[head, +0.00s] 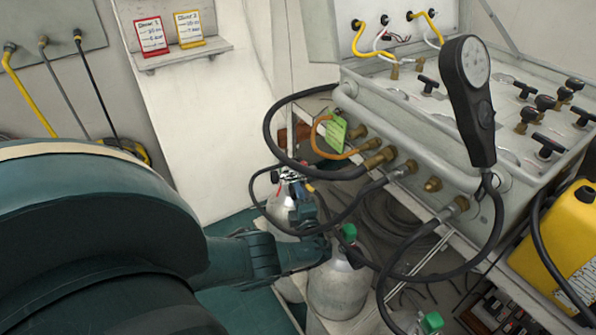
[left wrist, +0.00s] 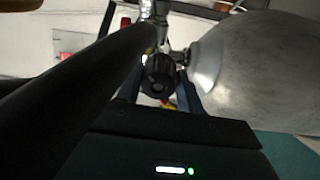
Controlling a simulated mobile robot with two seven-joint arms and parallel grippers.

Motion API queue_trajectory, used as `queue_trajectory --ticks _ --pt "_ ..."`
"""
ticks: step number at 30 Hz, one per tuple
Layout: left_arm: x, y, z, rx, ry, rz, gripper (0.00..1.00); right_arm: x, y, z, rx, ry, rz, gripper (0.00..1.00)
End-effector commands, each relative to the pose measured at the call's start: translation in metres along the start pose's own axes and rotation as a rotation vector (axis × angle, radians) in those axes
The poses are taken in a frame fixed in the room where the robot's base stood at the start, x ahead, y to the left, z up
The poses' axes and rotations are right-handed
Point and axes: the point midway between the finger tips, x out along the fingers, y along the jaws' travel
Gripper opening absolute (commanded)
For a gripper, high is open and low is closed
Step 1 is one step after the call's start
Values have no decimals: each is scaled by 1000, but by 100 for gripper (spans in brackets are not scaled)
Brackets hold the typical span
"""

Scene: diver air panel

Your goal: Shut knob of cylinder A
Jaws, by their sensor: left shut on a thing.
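A grey gas cylinder (head: 281,221), probably cylinder A, stands below the panel in the head view; no letter on it is readable. Its valve top is partly behind my left gripper (head: 304,212) and a black hose. In the left wrist view a black ribbed knob (left wrist: 159,74) sits between the two fingers of my left gripper (left wrist: 160,92), which is shut on it. A large grey cylinder body (left wrist: 250,62) lies to the right of the knob there. The knob itself is hidden in the head view. My right gripper is in neither view.
A second cylinder (head: 338,286) with a green knob (head: 349,232) stands close in front. Black hoses (head: 268,140) loop around my gripper. The panel (head: 400,150) with brass fittings and a handheld gauge (head: 470,90) is to the right. A yellow container (head: 565,235) stands at far right.

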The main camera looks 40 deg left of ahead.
Motion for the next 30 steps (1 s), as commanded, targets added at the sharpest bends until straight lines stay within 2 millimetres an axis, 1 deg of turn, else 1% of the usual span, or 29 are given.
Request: queue_trajectory --ticks 9,18,24,30 --pt "2 1 -1 300 -8 17 14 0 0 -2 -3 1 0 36" --pt "2 1 -2 541 -17 26 14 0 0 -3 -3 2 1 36" --pt "2 1 -2 650 -22 31 14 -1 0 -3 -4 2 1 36" --pt "2 1 -2 711 -24 33 14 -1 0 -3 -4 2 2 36"
